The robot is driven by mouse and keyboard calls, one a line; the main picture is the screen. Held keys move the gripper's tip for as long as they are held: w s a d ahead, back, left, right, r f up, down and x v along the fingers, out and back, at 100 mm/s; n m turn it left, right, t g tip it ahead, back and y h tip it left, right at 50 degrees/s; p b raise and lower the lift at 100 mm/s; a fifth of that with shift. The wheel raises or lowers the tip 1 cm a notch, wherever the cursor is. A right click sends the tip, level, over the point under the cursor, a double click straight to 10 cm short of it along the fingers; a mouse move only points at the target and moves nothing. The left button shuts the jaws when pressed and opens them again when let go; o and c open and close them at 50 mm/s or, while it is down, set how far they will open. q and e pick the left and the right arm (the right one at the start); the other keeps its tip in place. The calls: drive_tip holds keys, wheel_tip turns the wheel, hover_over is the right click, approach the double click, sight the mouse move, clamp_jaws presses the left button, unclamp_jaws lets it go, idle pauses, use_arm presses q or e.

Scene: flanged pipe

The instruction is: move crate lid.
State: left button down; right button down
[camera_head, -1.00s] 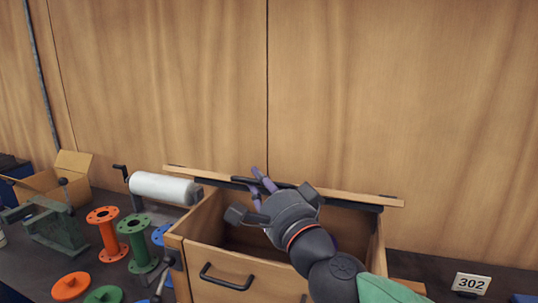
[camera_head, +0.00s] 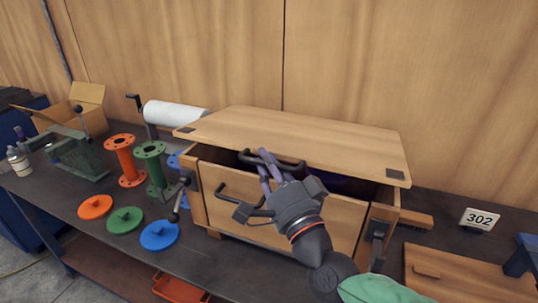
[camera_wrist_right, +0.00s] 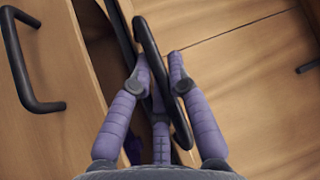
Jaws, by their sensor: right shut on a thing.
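The crate lid (camera_head: 300,135), a flat wooden panel with dark corner pieces, lies slanted over the top of the wooden crate (camera_head: 335,215). A dark gap shows between its front edge and the crate's front wall. My right gripper (camera_head: 266,165) is shut on the lid's black handle (camera_head: 290,166) at the front edge. In the right wrist view the purple fingers (camera_wrist_right: 160,75) are around that handle (camera_wrist_right: 153,60), with the lid (camera_wrist_right: 235,70) to the right. The crate's front handle (camera_wrist_right: 25,70) is on the left. Most of the crate's inside is hidden. My left gripper is not in view.
Orange (camera_head: 124,160) and green (camera_head: 151,168) flanged pipes stand left of the crate, with several coloured discs (camera_head: 124,220) in front. A white roll (camera_head: 175,114) is behind them. A wooden wall is behind.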

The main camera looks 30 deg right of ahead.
drive_tip(key=shift+f, duration=0.15)
idle(0.3)
drive_tip(key=c, duration=1.4)
unclamp_jaws()
drive_tip(key=shift+c, duration=0.2)
drive_tip(key=shift+s+a, duration=0.1)
drive_tip(key=shift+s, duration=0.15)
drive_tip(key=shift+v, duration=5.8)
drive_tip(key=shift+f, duration=0.15)
